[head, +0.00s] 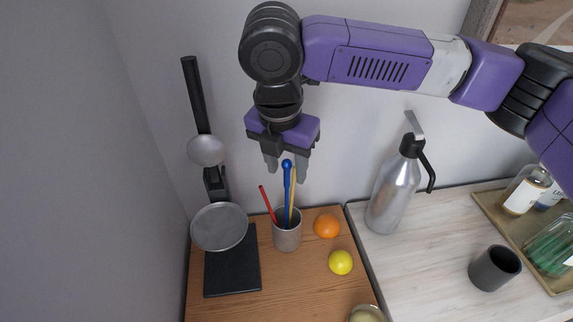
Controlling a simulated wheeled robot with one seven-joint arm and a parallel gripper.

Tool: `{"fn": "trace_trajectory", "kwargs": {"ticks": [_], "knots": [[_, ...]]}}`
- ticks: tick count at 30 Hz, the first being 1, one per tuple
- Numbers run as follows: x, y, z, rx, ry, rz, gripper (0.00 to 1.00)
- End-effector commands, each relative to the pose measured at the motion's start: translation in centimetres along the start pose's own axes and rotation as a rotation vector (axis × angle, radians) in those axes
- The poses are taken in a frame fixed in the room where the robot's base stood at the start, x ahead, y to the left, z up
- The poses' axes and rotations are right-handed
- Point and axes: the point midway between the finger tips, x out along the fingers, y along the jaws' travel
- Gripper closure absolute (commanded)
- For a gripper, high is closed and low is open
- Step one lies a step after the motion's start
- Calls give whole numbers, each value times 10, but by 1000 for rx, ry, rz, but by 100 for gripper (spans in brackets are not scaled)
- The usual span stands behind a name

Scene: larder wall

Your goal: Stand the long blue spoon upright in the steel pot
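The long blue spoon (287,185) stands nearly upright in a grey pot (287,238), its rounded blue end up and its lower part hidden inside. A red stick (267,203) leaning left and a yellowish stick (293,190) share this pot. It looks like the steel pot, though its metal is hard to tell. My gripper (287,172) is above the pot, pointing down, with its fingers apart. The spoon's top shows between the fingertips; neither finger visibly touches it.
An orange (326,226) and a lemon (340,262) lie right of the pot. A black slab (232,262) and a scale-like stand with a round pan (219,227) are left. A metal bottle (393,195), a dark cup (494,268) and a bottle tray (487,204) are farther right.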

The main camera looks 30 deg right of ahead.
Motion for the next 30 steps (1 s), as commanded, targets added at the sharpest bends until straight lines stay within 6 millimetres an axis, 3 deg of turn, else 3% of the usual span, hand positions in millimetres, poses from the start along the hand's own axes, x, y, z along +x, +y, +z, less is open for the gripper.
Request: {"fn": "trace_trajectory", "kwargs": {"ticks": [9, 21, 30], "knots": [[-4, 0, 0, 0, -1, 1, 56], [-62, 1, 0, 0, -1, 2, 56], [-78, 0, 0, 1, 0, -1, 56]]}}
